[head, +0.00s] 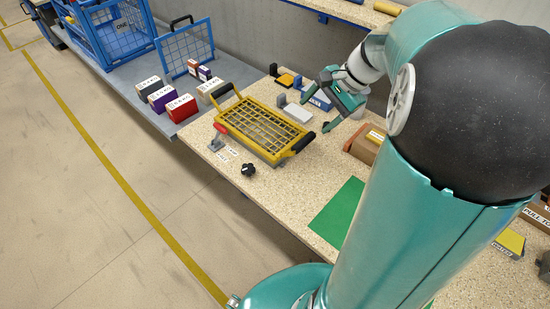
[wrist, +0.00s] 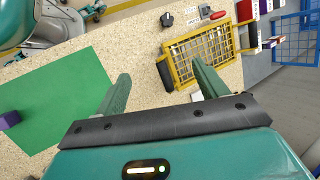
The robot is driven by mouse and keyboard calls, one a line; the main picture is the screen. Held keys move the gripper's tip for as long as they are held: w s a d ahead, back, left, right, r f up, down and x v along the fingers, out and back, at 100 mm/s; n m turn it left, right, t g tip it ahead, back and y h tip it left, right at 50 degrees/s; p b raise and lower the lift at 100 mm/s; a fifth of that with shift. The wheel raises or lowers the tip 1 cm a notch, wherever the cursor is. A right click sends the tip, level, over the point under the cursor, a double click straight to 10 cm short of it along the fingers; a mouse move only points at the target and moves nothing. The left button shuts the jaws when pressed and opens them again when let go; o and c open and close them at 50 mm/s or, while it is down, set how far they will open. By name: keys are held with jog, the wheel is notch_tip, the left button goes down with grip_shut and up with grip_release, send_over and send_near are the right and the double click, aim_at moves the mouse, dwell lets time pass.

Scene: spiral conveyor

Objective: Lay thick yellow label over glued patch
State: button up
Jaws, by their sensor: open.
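My gripper (head: 316,112) is open and empty above the speckled bench, just right of a yellow wire-mesh frame (head: 262,128). In the wrist view, the two green fingers of my gripper (wrist: 160,72) stand wide apart. I cannot tell for certain which item is the thick yellow label. One small yellow piece (head: 285,80) lies at the bench's back, and another flat yellow piece (head: 510,242) lies at the right. A brown box (head: 365,148) stands right of my gripper; I cannot make out a glued patch on it.
The mesh frame, with dark handles, also fills the upper right of the wrist view (wrist: 202,52). A green mat (head: 338,211) lies in front. A black knob (head: 248,169) stands at the bench edge. Several small boxes and blue cages (head: 187,50) stand beyond.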

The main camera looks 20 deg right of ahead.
jog(key=s+a+r+n+t+h, duration=0.1)
jog(key=s+a+r+n+h, duration=0.1)
jog(key=s+a+n, duration=0.4)
jog(key=s+a+r+n+t+h, duration=0.1)
jog(key=s+a+r+n+h, duration=0.1)
jog(key=s+a+n, duration=0.5)
jog(key=a+n, duration=0.1)
jog(key=a, duration=0.3)
jog(key=shift+a+r+h, duration=0.35)
jog(key=shift+r+h, duration=0.05)
jog(key=shift+s, duration=0.1)
